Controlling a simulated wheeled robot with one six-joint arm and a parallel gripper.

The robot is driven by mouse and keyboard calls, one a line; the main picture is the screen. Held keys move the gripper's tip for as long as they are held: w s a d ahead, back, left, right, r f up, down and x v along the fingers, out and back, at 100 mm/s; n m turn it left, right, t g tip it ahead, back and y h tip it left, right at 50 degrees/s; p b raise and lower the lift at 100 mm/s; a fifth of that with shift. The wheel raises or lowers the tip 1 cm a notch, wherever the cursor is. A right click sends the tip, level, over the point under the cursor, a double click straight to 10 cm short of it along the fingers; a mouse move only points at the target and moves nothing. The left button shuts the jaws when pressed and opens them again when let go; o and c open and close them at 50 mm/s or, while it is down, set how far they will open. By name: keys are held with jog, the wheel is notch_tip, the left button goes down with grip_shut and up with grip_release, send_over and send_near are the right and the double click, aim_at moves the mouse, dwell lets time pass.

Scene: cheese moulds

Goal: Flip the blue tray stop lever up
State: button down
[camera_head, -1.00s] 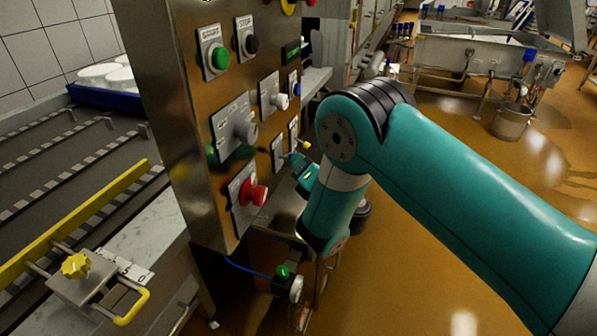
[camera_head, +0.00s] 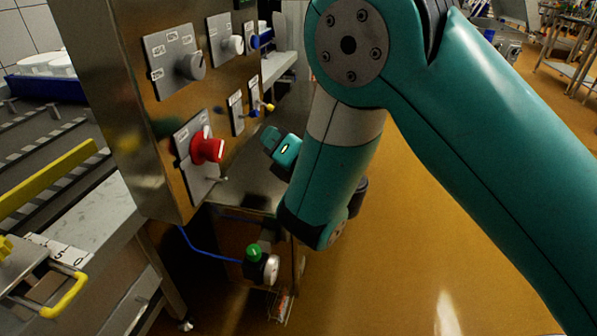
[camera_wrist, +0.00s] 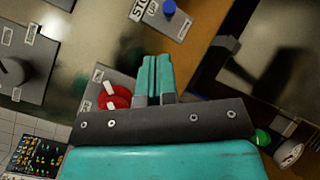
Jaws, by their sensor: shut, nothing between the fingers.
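The blue lever (camera_head: 253,114) sticks out from a small plate (camera_head: 237,113) on the right part of the steel control panel. Its blue tip also shows in the wrist view (camera_wrist: 169,8), at the top edge beside lettering that reads partly "STOP" and "UP". I cannot tell whether it points up or down. My gripper (camera_head: 272,139) is shut and empty, in front of the panel, below and right of the lever and apart from it. In the wrist view its teal fingers (camera_wrist: 157,60) are together, with a gap between them and the blue tip.
A yellow-tipped lever (camera_head: 269,106) stands close beside the blue one. A red button (camera_head: 208,148) is left of my gripper, with a grey knob (camera_head: 191,66) above. A green-topped box (camera_head: 255,258) hangs below. Open floor lies to the right.

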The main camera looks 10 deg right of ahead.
jog(key=b+v, duration=0.5)
jog(key=v, duration=0.1)
jog(key=shift+s+d+r, duration=0.2)
jog(key=shift+s+r, duration=0.05)
jog(key=shift+r, duration=0.35)
